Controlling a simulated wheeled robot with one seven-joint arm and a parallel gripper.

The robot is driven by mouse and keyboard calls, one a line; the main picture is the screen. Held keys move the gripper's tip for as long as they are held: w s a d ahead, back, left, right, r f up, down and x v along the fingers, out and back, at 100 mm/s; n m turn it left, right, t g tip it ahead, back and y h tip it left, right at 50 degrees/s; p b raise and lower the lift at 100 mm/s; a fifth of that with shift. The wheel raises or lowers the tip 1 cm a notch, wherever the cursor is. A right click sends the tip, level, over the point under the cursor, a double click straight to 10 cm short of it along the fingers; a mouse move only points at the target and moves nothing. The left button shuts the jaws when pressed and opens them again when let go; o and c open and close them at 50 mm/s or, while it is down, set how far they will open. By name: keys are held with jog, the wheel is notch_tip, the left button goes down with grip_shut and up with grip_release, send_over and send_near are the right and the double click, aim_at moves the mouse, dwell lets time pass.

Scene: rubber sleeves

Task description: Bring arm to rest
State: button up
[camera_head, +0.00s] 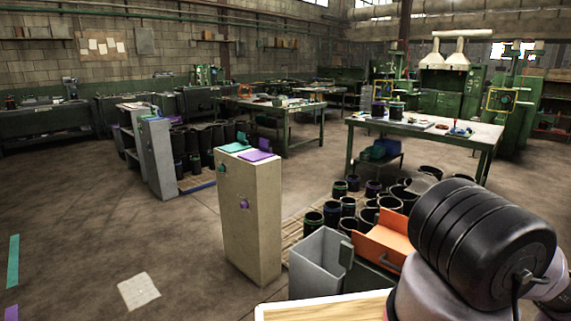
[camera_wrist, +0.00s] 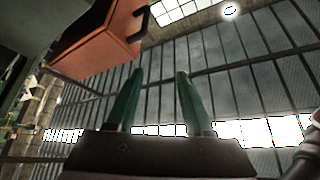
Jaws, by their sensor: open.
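My gripper (camera_wrist: 157,100) shows in the wrist view with its two green fingers apart and nothing between them. An orange box-like part (camera_wrist: 100,38) with a dark handle is at the upper left of that view, apart from the fingers. In the head view my arm is folded at the lower right, and a large black ribbed cylinder stands out there. My gripper's fingers are not visible in the head view.
An orange drawer-like box (camera_head: 383,244) and a grey open bin (camera_head: 318,262) are beside my arm. Black sleeves (camera_head: 313,222) stand on a pallet behind. A beige cabinet (camera_head: 250,215) stands at the centre, and a green workbench (camera_head: 430,130) behind. The floor at left is mostly clear.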

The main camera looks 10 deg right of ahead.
jog(key=w+d+r+g+h, duration=0.2)
jog(key=w+d+r+h, duration=0.1)
jog(key=w+d+r, duration=0.8)
jog(key=w+d+r+g+h, duration=0.2)
jog(key=w+d+r+h, duration=0.1)
jog(key=w+d+r, duration=0.8)
jog(key=w+a+r+g+h, duration=0.1)
jog(key=w+a+r+h, duration=0.1)
jog(key=w+r, duration=0.45)
jog(key=w+a+r+m+g+h, duration=0.1)
jog(key=w+a+r+g, duration=0.15)
jog(key=r, duration=0.75)
jog(key=w+a+r+g+h, duration=0.1)
jog(key=w+a+r+h, duration=0.15)
jog(key=w+r, duration=0.45)
jog(key=s+a+r+g, duration=0.1)
jog(key=s+a+r, duration=0.1)
jog(key=a+r, duration=0.85)
jog(key=s+a+r+m+g, duration=0.1)
jog(key=s+a+r, duration=0.4)
jog(key=a, duration=0.2)
jog(key=s+a+r+g, duration=0.1)
jog(key=s+a+r, duration=0.3)
jog(key=a+r, duration=0.25)
jog(key=s+a+f+n+g+y, duration=0.1)
jog(key=s+a+g+y, duration=0.2)
jog(key=s+a, duration=2.1)
jog(key=s+y, duration=0.3)
jog(key=s, duration=0.1)
jog(key=shift+n, duration=0.3)
